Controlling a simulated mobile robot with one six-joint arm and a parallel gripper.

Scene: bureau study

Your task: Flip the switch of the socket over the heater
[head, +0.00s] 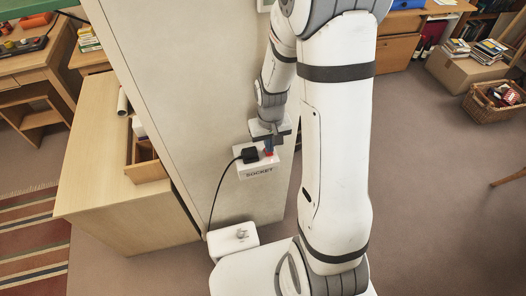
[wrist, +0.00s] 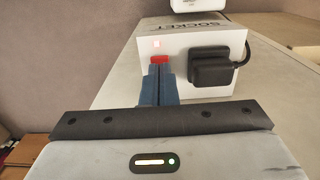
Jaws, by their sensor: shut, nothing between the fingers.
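The white socket box labelled SOCKET (head: 258,172) is mounted on the pale panel in the head view. It also shows in the wrist view (wrist: 180,43), its label upside down. A black plug (wrist: 209,68) sits in it beside a red switch (wrist: 159,59). A small pinkish lit mark shows near the switch. My gripper (head: 268,147) is at the socket. Its blue fingers (wrist: 159,68) are shut and empty, with their tips at the red switch; whether they touch it is unclear. A white box (head: 232,238), apparently the heater, stands below the socket.
A black cord (head: 218,185) runs from the plug down towards the white box. A wooden cabinet (head: 110,190) stands left of the pale panel (head: 185,90). Carpeted floor is open to the right, with a basket (head: 495,102) farther back.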

